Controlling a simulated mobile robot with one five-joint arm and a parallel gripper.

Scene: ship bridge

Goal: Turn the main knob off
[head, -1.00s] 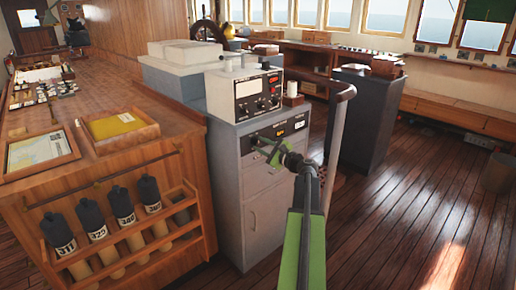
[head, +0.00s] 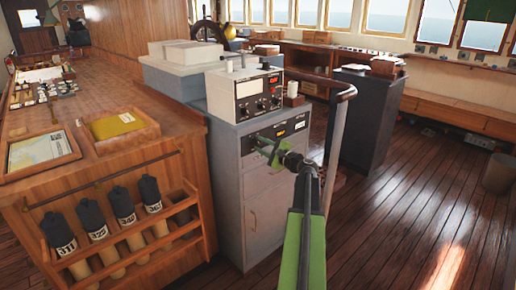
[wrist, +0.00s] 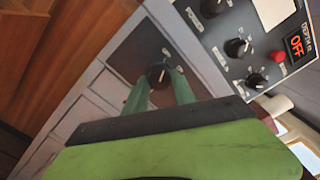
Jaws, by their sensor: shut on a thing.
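A round black knob (wrist: 158,75) with a pale pointer mark sits on the dark panel (wrist: 133,52) of the grey cabinet in the wrist view. The panel also shows in the head view (head: 289,128), with a small lit orange display at its right whose text is too small to read. My gripper (head: 265,148) reaches this panel from the front. In the wrist view its two green fingers (wrist: 158,82) are shut on the knob, one on each side. The knob is hidden behind the fingers in the head view.
Above the panel stands a white instrument box (head: 258,93) with several black knobs, a red button and a display reading OFF (wrist: 297,45). A grey handrail (head: 338,140) rises close to the right of my arm. A wooden chart counter (head: 170,150) stands left.

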